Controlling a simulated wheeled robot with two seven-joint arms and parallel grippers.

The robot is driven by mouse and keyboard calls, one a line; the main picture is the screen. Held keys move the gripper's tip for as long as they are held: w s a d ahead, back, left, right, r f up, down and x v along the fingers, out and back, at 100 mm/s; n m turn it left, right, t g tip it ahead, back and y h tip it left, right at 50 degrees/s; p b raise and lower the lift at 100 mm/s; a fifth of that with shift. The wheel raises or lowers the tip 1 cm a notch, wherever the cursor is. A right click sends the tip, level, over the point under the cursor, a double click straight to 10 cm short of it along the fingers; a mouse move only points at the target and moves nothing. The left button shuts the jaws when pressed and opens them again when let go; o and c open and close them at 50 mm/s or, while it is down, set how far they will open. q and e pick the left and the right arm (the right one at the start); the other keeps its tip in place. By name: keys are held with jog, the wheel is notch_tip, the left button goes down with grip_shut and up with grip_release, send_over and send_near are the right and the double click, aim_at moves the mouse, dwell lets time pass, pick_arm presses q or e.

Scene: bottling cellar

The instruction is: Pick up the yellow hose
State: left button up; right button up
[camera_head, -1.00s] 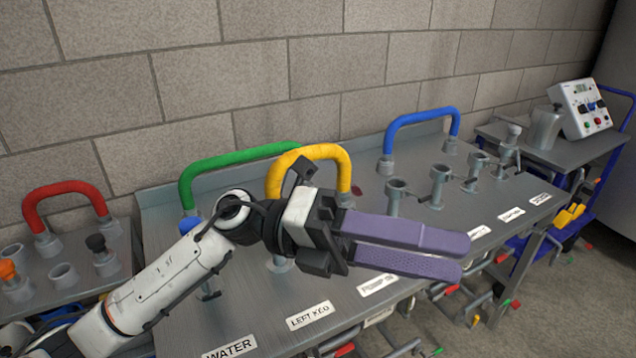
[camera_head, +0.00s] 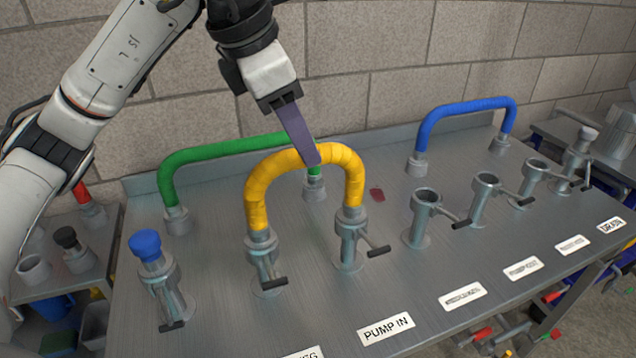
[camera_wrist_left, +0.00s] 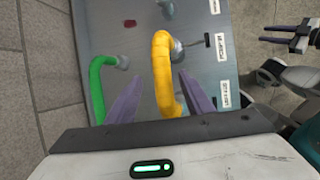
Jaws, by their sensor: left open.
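The yellow hose (camera_head: 302,163) is an upside-down U whose two ends sit in metal couplings on the grey bench. My left gripper (camera_head: 312,162) is above the top of its arch, fingers pointing down. In the head view one purple finger shows, overlapping the arch; the other is hidden. In the left wrist view the yellow hose (camera_wrist_left: 162,75) runs between the two parted fingers of my left gripper (camera_wrist_left: 160,98), and I see no grip on it.
A green hose (camera_head: 215,152) arches close behind the yellow one. A blue hose (camera_head: 465,108) stands farther right. A blue-capped coupling (camera_head: 146,248) is at the left, and several open couplings with levers, such as one coupling (camera_head: 425,208), stand to the right.

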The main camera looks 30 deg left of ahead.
pick_arm(q)
jog(key=x, duration=0.3)
jog(key=shift+s+f, duration=0.15)
jog(key=shift+f, duration=0.35)
jog(key=x, duration=0.5)
jog(key=c, duration=1.1)
pick_arm(e)
jog(key=shift+s+f, duration=0.5)
jog(key=shift+s, duration=0.4)
